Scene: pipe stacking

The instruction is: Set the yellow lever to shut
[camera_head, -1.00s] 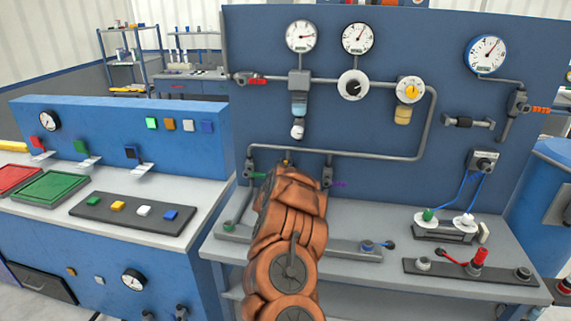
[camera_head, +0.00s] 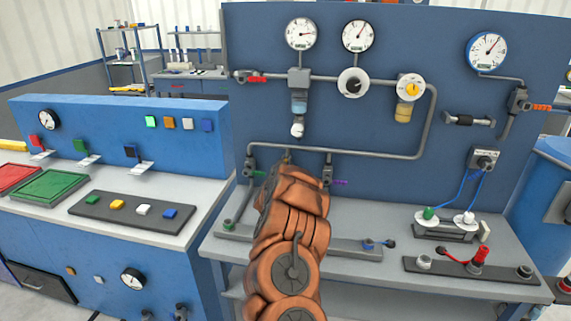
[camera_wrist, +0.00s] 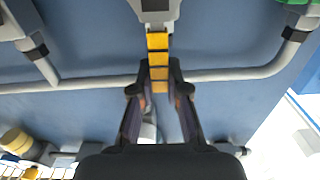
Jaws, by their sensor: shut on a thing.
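The yellow lever (camera_wrist: 158,60) shows in the wrist view as a yellow striped handle below a grey valve body (camera_wrist: 153,12). My gripper (camera_wrist: 159,88) is shut on the lever's lower end, with one dark finger on each side of it. In the head view my orange arm covers most of the lever and the gripper. Only a small brownish bit shows above the arm at the pipe.
A grey pipe (camera_head: 400,157) runs along the blue panel (camera_head: 250,40) close to my gripper. The grey bench (camera_head: 370,218) lies below.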

